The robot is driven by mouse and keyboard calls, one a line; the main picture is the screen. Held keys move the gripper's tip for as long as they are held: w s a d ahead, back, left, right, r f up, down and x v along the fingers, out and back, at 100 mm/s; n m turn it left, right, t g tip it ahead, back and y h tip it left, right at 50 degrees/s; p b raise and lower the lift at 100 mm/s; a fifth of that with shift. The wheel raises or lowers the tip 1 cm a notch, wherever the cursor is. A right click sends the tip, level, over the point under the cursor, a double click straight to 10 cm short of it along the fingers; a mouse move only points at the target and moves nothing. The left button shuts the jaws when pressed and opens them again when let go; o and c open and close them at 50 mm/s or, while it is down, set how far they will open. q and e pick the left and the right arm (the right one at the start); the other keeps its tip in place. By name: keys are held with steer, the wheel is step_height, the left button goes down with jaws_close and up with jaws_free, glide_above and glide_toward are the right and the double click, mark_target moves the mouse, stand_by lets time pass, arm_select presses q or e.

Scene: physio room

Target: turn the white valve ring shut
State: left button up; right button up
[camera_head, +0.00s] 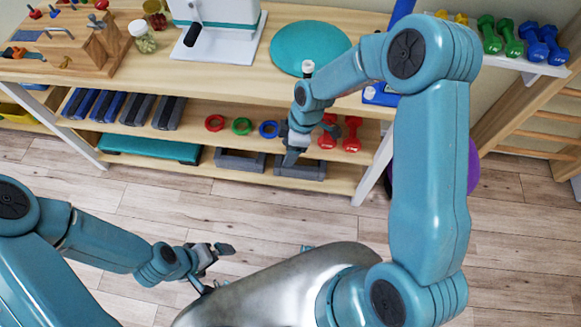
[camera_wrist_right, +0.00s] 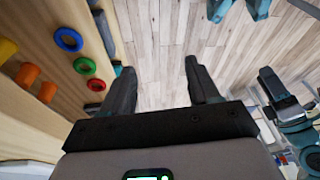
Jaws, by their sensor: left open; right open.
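I cannot make out a white valve ring in either view. My right gripper (camera_head: 291,157) hangs in front of the middle shelf of the wooden unit. In the right wrist view its two fingers (camera_wrist_right: 162,88) are spread, with only floor between them. My left gripper (camera_head: 214,266) is open and empty, low over the floor at the lower left. My right arm hides part of the shelves.
The wooden unit (camera_head: 255,83) carries red (camera_head: 214,123), green (camera_head: 241,126) and blue (camera_head: 268,129) rings and red dumbbells (camera_head: 352,134). A peg board (camera_head: 65,50) and teal disc (camera_head: 308,46) are on top. The wood-plank floor (camera_head: 150,205) before it is clear.

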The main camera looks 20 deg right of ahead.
steer(key=s+a+f+m+p, duration=0.1)
steer(key=s+f+m, duration=0.2)
steer(key=s+m, duration=0.1)
steer(key=shift+s+a+m+y, duration=0.3)
steer(key=shift+s+a+m, duration=0.1)
steer(key=shift+m, duration=0.1)
steer(key=shift+f, duration=0.1)
